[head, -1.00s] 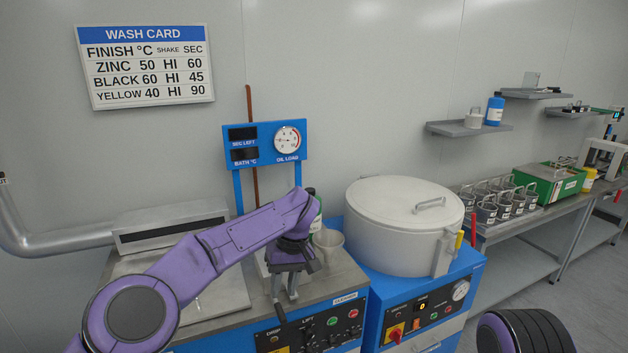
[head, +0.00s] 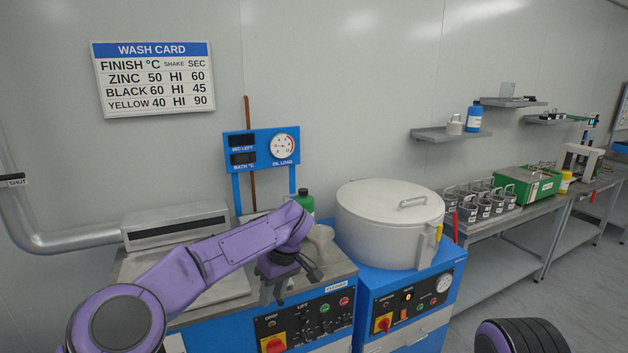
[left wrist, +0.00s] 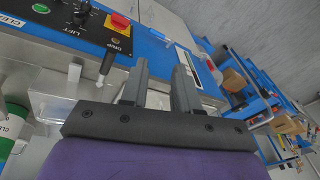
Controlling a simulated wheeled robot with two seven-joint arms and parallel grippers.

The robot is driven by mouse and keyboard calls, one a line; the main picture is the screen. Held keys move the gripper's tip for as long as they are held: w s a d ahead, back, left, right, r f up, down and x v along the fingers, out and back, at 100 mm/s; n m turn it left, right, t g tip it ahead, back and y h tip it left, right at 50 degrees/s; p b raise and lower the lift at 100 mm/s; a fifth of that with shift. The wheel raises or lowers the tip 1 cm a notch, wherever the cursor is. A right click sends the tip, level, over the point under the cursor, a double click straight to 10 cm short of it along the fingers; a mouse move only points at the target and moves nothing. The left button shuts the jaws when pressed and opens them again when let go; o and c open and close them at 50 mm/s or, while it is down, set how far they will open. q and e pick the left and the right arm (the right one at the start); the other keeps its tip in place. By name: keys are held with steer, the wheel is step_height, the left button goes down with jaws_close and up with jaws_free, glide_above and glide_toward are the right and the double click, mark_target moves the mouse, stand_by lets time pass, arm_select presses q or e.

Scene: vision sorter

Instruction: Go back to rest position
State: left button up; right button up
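My left arm (head: 200,262) reaches in from the left over the washer's front. My left gripper (head: 281,284) hangs near the top edge of the washer's control panel (head: 312,318). In the left wrist view its two grey fingers (left wrist: 159,82) are spread, with nothing between them. A black-handled lever (left wrist: 107,66) by the DRIP label stands just outside one finger, apart from it as far as I can tell. Part of my right arm (head: 520,336) shows at the bottom right; its gripper is out of view.
A white lidded drum (head: 388,228) on a blue cabinet stands right of the washer. Several grey baskets (head: 484,208) stand on the right bench. Floor at the far right is clear.

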arm_select(q)
steer(key=s+a+f+n+t+y+b, duration=0.15)
steer(key=f+t, duration=0.25)
steer(key=f, duration=0.5)
steer(key=s+a+f+n+t+y+b, duration=0.1)
steer(key=s+a+f+n+t+y, duration=0.2)
steer(key=f, duration=0.5)
steer(key=s+a+f+m+t+h+b, duration=0.1)
steer(key=s+a+f+m+t+h, duration=0.2)
steer(key=s+f, duration=0.65)
steer(key=s+a+f+m+g+b, duration=0.1)
steer(key=s+a+f, duration=0.3)
steer(key=s, duration=0.5)
steer(key=s+a+f+m+g+b, duration=0.1)
steer(key=s+a+f+g+b, duration=0.1)
steer(key=s, duration=0.8)
steer(key=s+a+f+m+g+h+b, duration=0.1)
steer(key=s+a+f+g, duration=0.3)
steer(key=s, duration=0.5)
steer(key=a+f, duration=0.2)
steer(key=a, duration=0.1)
steer(key=shift+s+m+b, duration=0.35)
